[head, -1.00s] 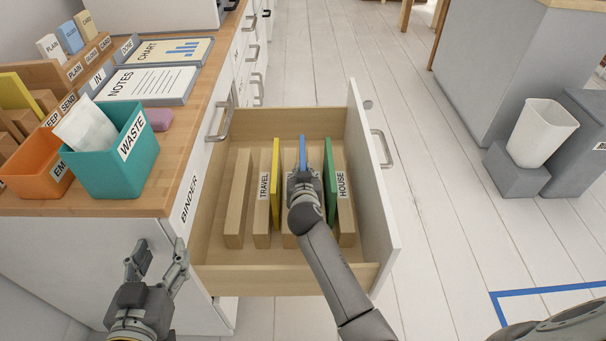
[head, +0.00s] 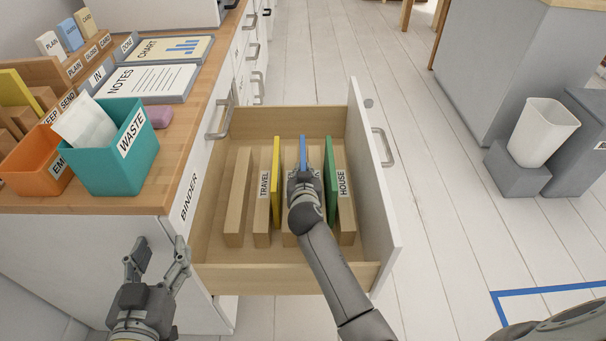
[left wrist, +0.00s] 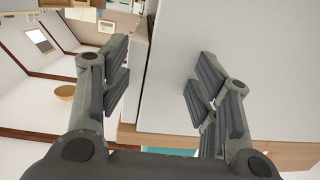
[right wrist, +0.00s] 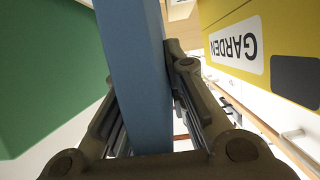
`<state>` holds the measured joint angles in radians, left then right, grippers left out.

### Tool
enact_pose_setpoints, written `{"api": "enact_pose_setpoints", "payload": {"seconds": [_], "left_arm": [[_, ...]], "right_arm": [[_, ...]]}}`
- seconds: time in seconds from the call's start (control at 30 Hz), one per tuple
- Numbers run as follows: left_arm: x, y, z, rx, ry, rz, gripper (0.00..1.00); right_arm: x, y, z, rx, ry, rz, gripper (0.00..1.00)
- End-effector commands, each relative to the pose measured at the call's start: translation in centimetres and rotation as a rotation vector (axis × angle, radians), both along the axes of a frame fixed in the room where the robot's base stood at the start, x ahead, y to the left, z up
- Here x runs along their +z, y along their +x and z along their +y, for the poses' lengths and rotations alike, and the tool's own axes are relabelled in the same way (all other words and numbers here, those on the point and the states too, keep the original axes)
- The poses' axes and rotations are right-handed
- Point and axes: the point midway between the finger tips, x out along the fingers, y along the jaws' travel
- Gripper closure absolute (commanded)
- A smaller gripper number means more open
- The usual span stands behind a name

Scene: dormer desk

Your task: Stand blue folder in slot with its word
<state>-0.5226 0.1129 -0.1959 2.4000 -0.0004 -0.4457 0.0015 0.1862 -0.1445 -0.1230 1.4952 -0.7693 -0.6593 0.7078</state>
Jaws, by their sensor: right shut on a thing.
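The blue folder (head: 303,150) stands upright in the open drawer, between the yellow folder (head: 276,180) and the green folder (head: 331,185). My right gripper (head: 303,174) is shut on it from above; the right wrist view shows the blue folder (right wrist: 138,70) between the fingers. The wooden dividers form slots, with a TRAVEL label (head: 264,186) left of the yellow folder and a HOUSE label (head: 342,184) right of the green one. Any label on the divider under my right gripper is hidden. My left gripper (head: 158,262) is open and empty, in front of the cabinet.
The drawer's front panel (head: 372,190) stands out to the right over open floor. On the desk are a teal WASTE bin (head: 108,165), an orange bin (head: 35,165) and paper trays (head: 150,85). The yellow folder carries a GARDEN label (right wrist: 238,42) in the right wrist view.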

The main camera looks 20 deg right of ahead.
Motion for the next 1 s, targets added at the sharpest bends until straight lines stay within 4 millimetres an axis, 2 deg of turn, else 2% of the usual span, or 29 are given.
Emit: {"api": "enact_pose_setpoints", "payload": {"seconds": [0.03, 0.17, 0.37, 0.6, 0.63, 0.8, 1.0], "left_arm": [[0.8, 0.1, -0.1, -0.002, -0.005, -0.024, 0.48], [0.9, 0.2, -0.1, -0.002, -0.007, -0.037, 0.48], [2.3, 0.3, -0.5, -0.009, -0.021, -0.085, 0.48], [2.4, 0.3, -0.5, -0.008, -0.026, -0.101, 0.48], [2.4, 0.3, -0.5, -0.008, -0.027, -0.103, 0.48], [2.4, 0.3, -0.5, -0.008, -0.027, -0.104, 0.48], [2.4, 0.3, -0.5, -0.008, -0.027, -0.105, 0.48]], "right_arm": [[0.1, 0.0, 0.0, 0.000, 0.000, -0.001, 1.00], [0.0, 0.0, 0.0, 0.000, 0.000, -0.001, 1.00], [-0.2, 0.0, 0.0, 0.000, 0.000, -0.001, 1.00], [-0.3, 0.0, 0.0, 0.000, 0.000, -0.001, 1.00], [-0.3, 0.0, 0.0, 0.000, -0.001, -0.002, 0.82], [-0.3, 0.0, 0.0, 0.000, 0.000, -0.001, 0.61], [-0.3, 0.0, 0.0, 0.000, 0.000, -0.001, 0.61]]}}
